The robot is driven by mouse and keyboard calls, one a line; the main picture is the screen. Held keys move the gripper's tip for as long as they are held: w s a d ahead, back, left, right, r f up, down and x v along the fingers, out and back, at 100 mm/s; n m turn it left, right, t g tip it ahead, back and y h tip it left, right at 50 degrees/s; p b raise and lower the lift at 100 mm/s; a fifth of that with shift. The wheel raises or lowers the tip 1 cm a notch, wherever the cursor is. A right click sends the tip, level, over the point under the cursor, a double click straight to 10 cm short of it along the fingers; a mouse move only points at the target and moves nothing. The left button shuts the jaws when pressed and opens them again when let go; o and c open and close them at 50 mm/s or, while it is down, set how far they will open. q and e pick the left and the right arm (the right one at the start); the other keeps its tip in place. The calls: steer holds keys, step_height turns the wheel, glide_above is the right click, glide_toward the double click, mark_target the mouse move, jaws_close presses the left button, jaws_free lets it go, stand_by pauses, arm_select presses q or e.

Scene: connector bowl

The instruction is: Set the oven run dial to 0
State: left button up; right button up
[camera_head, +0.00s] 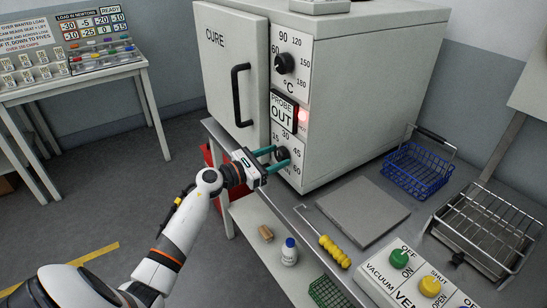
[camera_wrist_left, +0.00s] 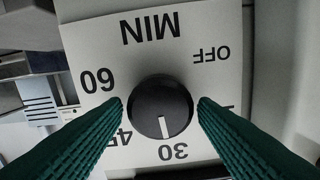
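The lower black dial (camera_head: 282,153) sits on the white front panel of the oven, by a minute scale. In the left wrist view, where the print is upside down, the dial (camera_wrist_left: 160,100) has its white pointer line down near 30. OFF is at upper right and 60 at upper left; the other numbers are partly behind my fingers. No 0 mark is visible there. My left gripper (camera_head: 276,157) has its teal fingers apart, one on each side of the dial, with a narrow gap showing beside it. My right gripper is not in view.
The oven (camera_head: 370,90) has a CURE door with a black handle (camera_head: 241,95). Above the dial are a PROBE OUT sign (camera_head: 283,112) and a temperature dial (camera_head: 284,63). A yellow-handled tool (camera_head: 335,252), grey plate (camera_head: 356,212) and blue basket (camera_head: 417,172) lie to the right.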

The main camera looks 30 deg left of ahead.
arm_select(q)
steer(key=c, duration=0.7)
steer(key=shift+o, duration=0.2)
steer(key=n+p, duration=0.2)
steer(key=n, duration=0.3)
steer(key=shift+a+n, duration=0.1)
steer(key=shift+n, duration=0.2)
steer(key=n+p, duration=0.2)
steer(key=n, duration=0.3)
steer(key=shift+n, duration=0.3)
steer(key=n+p, duration=0.2)
steer(key=n, duration=0.1)
steer(key=n+p, duration=0.1)
steer(key=n, duration=0.3)
steer(key=n+p, duration=0.2)
steer(key=n, duration=0.2)
steer(key=shift+f, duration=0.1)
steer(key=shift+n, duration=0.8)
steer(key=shift+f, duration=0.1)
